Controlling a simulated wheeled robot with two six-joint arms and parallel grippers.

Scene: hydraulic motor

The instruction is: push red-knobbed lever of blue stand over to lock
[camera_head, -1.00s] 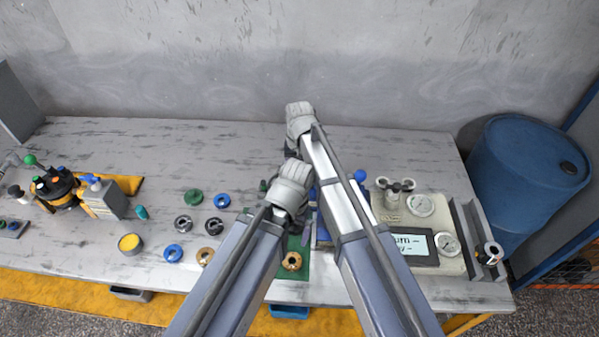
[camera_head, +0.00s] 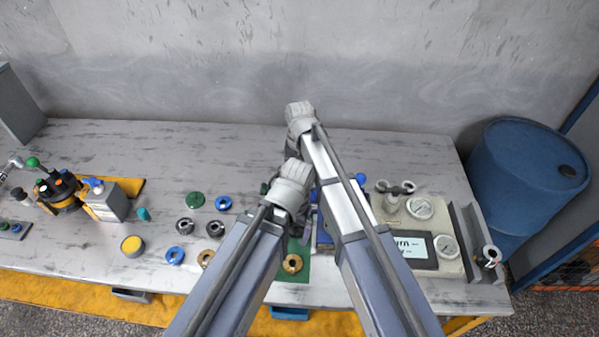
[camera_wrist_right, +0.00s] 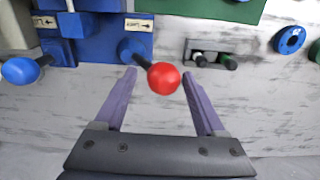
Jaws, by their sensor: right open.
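In the right wrist view the blue stand (camera_wrist_right: 92,42) is at the upper left, with arrow labels on its face. Its lever ends in a red knob (camera_wrist_right: 164,78), which sticks out toward my right gripper (camera_wrist_right: 158,74). The gripper is open, with one finger on each side of the red knob, and it is not closed on it. In the head view the blue stand (camera_head: 324,232) is mostly hidden behind my arms. My left arm also reaches over the table there, but its fingers are hidden behind its wrist.
A blue-knobbed lever (camera_wrist_right: 20,71) is left of the red one. A dark bracket with small pegs (camera_wrist_right: 215,56) and a blue ring (camera_wrist_right: 290,39) lie to the right. A gauge panel (camera_head: 419,207) stands right of my arms in the head view. Several rings lie left of them.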

